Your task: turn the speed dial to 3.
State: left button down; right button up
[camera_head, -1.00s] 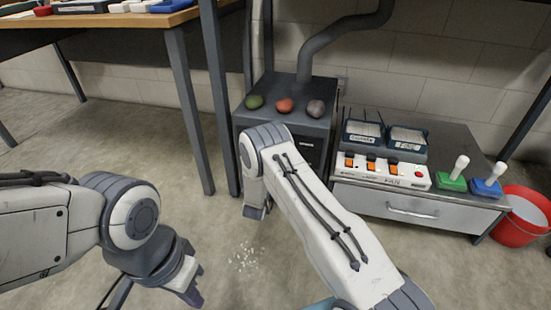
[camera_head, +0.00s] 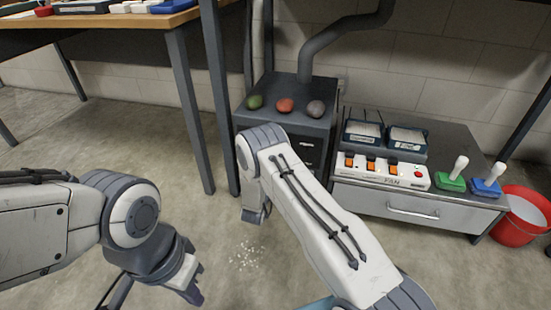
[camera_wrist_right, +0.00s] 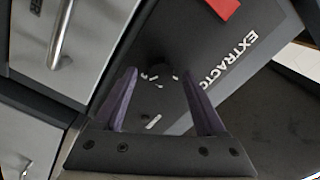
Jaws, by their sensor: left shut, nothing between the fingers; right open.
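The speed dial (camera_wrist_right: 157,76) is a dark round knob ringed by white marks on the dark panel lettered "EXTRACTO…" in the right wrist view. The setting it points to is too small to read. My right gripper (camera_wrist_right: 158,70) is open, with its two purple-grey fingers on either side of the dial in the picture; I cannot tell whether they touch it. In the head view the dark extractor box (camera_head: 312,122) stands behind my right arm, which hides the dial and right gripper. My left gripper (camera_head: 194,296) is shut and empty, low over the floor.
Green, red and grey lumps lie on the box, under a bent pipe (camera_head: 345,32). To its right, a drawer cabinet (camera_head: 365,200) carries a fan switch strip (camera_head: 380,173), two trays and levers. A red bucket (camera_head: 515,230) stands beyond. A red piece (camera_wrist_right: 224,6) shows above the lettering.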

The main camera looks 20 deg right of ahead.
jog(key=p+v, duration=0.3)
jog(key=v, duration=0.6)
jog(key=shift+p, duration=0.4)
